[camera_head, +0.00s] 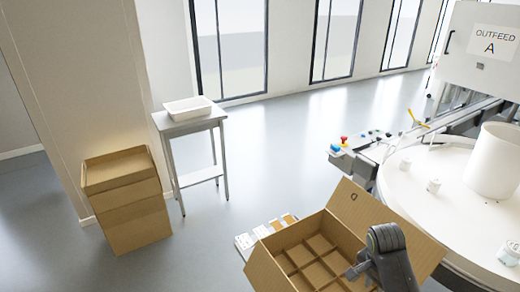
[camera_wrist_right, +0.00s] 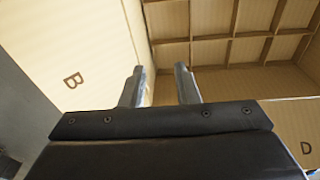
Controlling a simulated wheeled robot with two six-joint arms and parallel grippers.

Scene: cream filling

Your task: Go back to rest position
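My right gripper (camera_head: 352,272) is over the near right part of an open cardboard box (camera_head: 263,270). In the right wrist view my right gripper (camera_wrist_right: 160,80) shows two grey fingers standing apart with nothing between them. The box interior with its divider grid (camera_wrist_right: 225,45) lies beyond the fingertips. The compartments that I can see look empty; my right arm hides some of the box. A flap marked B (camera_wrist_right: 75,80) is at the left of the wrist view, and a surface marked D (camera_wrist_right: 305,140) is at the right. My left gripper is not in view.
A round white table (camera_head: 425,212) with a large white cylinder (camera_head: 495,160) and several small white jars (camera_head: 433,186) stands at the right. Stacked cardboard boxes (camera_head: 130,210) and a small table (camera_head: 195,124) with a white tray (camera_head: 188,110) stand at the left. Open floor lies between.

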